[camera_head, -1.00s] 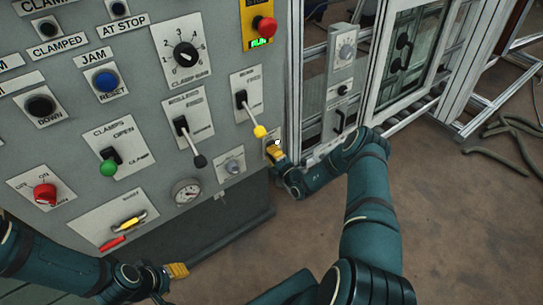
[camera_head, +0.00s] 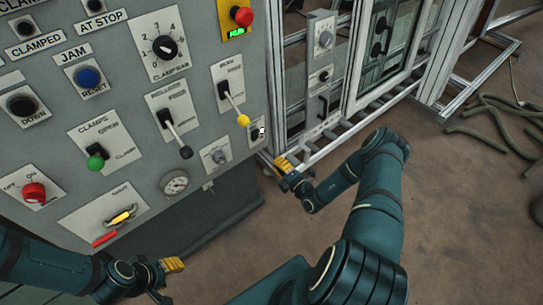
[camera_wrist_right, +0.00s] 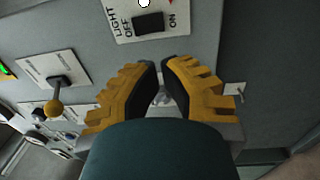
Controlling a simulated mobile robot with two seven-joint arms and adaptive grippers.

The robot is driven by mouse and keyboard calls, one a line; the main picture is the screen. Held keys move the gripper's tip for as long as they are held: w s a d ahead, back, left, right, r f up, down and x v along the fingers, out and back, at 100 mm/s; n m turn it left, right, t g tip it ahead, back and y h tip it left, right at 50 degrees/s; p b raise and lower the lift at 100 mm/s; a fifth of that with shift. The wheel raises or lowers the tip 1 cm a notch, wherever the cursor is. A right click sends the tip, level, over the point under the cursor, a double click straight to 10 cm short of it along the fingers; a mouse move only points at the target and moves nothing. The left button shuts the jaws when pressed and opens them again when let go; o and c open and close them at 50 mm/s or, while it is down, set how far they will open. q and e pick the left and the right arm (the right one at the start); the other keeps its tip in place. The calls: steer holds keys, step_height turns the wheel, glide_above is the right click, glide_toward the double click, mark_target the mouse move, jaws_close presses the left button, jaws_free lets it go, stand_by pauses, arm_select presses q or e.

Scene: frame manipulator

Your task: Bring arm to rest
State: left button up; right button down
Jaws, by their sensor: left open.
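My right arm (camera_head: 375,205) reaches forward from the bottom right in the head view. Its yellow-fingered right gripper (camera_head: 283,165) is apart from the panel, just below and right of the light switch (camera_head: 257,132). In the right wrist view, the right gripper's fingertips (camera_wrist_right: 160,62) nearly meet with nothing held between them. The black rocker of the light switch (camera_wrist_right: 148,23) lies beyond them, between OFF and ON. My left gripper (camera_head: 172,265) is low in front of the panel, open and empty; its fingers are small in the picture.
The grey control panel (camera_head: 135,130) with levers, knobs and buttons fills the left side. A yellow-tipped lever (camera_head: 232,102) stands out near the right gripper. A metal frame with a door (camera_head: 395,45) is behind. Hoses (camera_head: 490,140) lie on the floor at right. Brown floor is clear below.

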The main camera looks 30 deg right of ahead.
steer(key=shift+s, duration=0.3)
stand_by(0.4)
